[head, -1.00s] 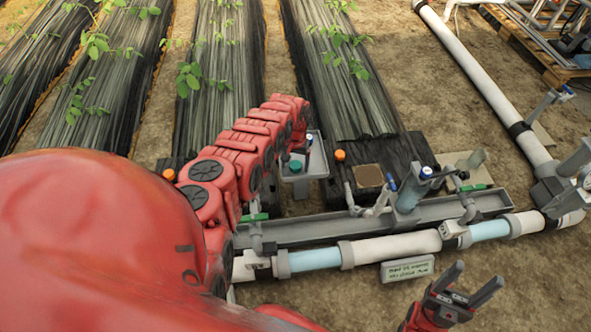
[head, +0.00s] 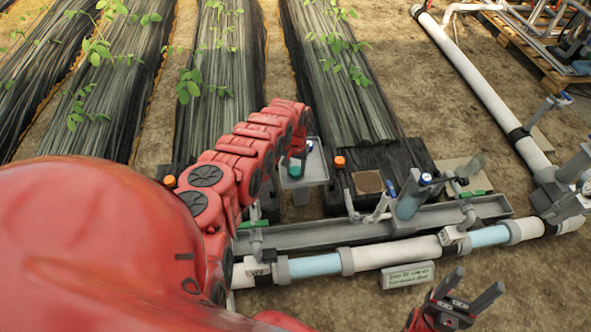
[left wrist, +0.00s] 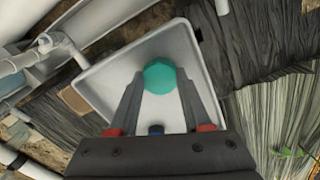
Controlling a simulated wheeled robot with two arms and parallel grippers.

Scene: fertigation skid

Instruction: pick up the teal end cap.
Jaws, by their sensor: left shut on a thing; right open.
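The teal end cap (head: 295,171) shows as a small teal spot at the grey tray (head: 317,178), beside my left arm. In the left wrist view the teal end cap (left wrist: 160,77) is a faceted round piece between the fingertips of my left gripper (left wrist: 160,80), which is shut on it. The pale tray (left wrist: 104,88) is behind it; I cannot tell whether the cap touches the tray. In the head view my left gripper is mostly hidden by its own arm. My right gripper (head: 470,297) is open and empty at the lower right.
A blue piece (head: 309,145) is at the tray, partly hidden by the palm in the wrist view. An orange cap (head: 340,162) stands to its right. A grey trough (head: 310,234) and white pipe (head: 400,252) run in front. Bare soil lies at the lower right.

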